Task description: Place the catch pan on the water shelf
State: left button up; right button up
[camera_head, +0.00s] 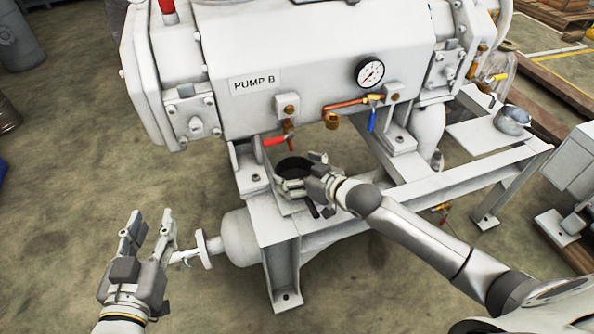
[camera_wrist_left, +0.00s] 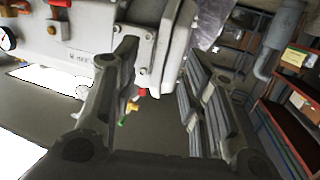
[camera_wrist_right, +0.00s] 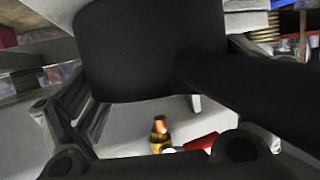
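The black round catch pan (camera_head: 293,167) is under Pump B, over the left end of the white frame. A pale ledge (camera_head: 284,203), which may be the water shelf, shows below it; contact is hard to tell. My right gripper (camera_head: 318,172) is at the pan's right side. In the right wrist view, the pan (camera_wrist_right: 150,50) fills the upper middle and its handle (camera_wrist_right: 250,90) crosses in front of one finger. The fingers look spread apart; their tips are partly hidden. My left gripper (camera_head: 150,232) is open and empty, left of the frame.
Pump B (camera_head: 310,60) stands above the pan. A red-handled valve (camera_head: 278,141) and a blue-handled valve (camera_head: 372,119) hang from its front. A white flanged cylinder (camera_head: 238,238) is beside my left gripper.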

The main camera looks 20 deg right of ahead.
jog(key=shift+r, duration=0.1)
jog(key=shift+d+r, duration=0.1)
jog(key=p+v, duration=0.2)
jog(key=v, duration=0.3)
pick_arm(q)
jog(key=s+a+f+g+y+p, duration=0.1)
jog(key=s+a+f+g+y, duration=0.1)
jog(key=s+a+f+g, duration=0.3)
jog(key=s+f+g, duration=0.4)
jog(key=s+f, duration=0.2)
jog(key=f, duration=0.1)
jog(key=shift+s+f+g+y+p, duration=0.25)
jog(key=shift+s+g+y+p, duration=0.1)
jog(key=shift+g+y, duration=0.05)
pick_arm(e)
jog(key=s+f+m+g+h, duration=0.1)
jog(key=s+g+h, duration=0.3)
jog(key=s, duration=1.9)
jog(key=shift+s+f+m+g+h, duration=0.15)
jog(key=shift+f+m+g+h, duration=0.25)
jog(key=shift+m+g, duration=0.5)
